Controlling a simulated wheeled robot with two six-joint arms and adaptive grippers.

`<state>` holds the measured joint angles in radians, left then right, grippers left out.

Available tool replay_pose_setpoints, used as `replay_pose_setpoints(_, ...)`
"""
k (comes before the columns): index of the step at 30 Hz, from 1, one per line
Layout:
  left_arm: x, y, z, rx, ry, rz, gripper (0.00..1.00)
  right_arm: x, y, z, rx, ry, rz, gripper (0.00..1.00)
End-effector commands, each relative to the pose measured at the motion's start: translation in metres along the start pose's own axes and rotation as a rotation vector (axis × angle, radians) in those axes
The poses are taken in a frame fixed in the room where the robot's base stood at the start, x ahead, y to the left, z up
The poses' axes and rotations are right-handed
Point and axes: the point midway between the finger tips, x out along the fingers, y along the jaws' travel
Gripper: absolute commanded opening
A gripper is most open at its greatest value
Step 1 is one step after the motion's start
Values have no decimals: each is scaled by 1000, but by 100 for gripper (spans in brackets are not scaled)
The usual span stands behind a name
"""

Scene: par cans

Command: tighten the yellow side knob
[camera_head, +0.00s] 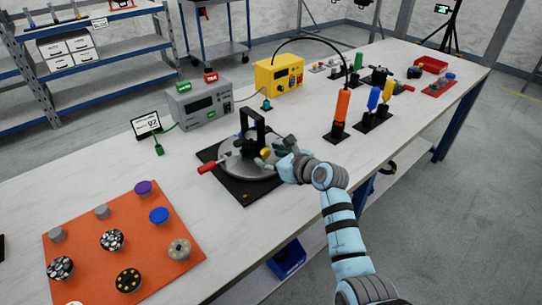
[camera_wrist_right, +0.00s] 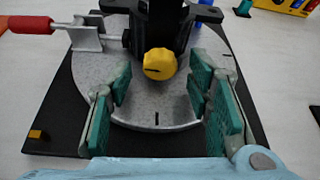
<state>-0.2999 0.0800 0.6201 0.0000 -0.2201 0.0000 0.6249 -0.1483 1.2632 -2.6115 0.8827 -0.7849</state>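The yellow side knob (camera_wrist_right: 160,64) is on the near side of a black bracket (camera_wrist_right: 163,22) that stands on a round grey turntable. It also shows small in the head view (camera_head: 265,153). My right gripper (camera_wrist_right: 160,95) is open, with its green-padded fingers on either side of the knob in the picture and apart from it. In the head view my right gripper (camera_head: 272,160) is beside the turntable (camera_head: 246,168), coming from the right. Nothing is between its fingers except the view of the turntable and knob. My left gripper is not in view.
The turntable rests on a black base plate (camera_head: 245,192) with a red-handled clamp (camera_head: 207,167) at left. An orange board (camera_head: 88,240) with several round parts lies front left. A grey box (camera_head: 200,105) and yellow box (camera_head: 279,74) stand behind. An orange-handled tool (camera_head: 342,110) stands right.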

Motion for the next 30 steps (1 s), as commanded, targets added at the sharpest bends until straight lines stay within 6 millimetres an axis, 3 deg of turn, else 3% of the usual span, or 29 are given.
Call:
replay_pose_setpoints(8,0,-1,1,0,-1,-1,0,-6,0,0,0,-1,-1,46)
replay_pose_setpoints(11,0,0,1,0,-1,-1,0,-22,-1,0,-1,-2,-2,46)
replay_pose_setpoints(18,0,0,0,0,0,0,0,-89,-1,-1,-3,0,-3,46)
replay_pose_setpoints(21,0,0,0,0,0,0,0,-108,-1,-1,-1,1,-3,46)
replay_pose_setpoints(30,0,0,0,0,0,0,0,-120,0,0,0,0,1,46)
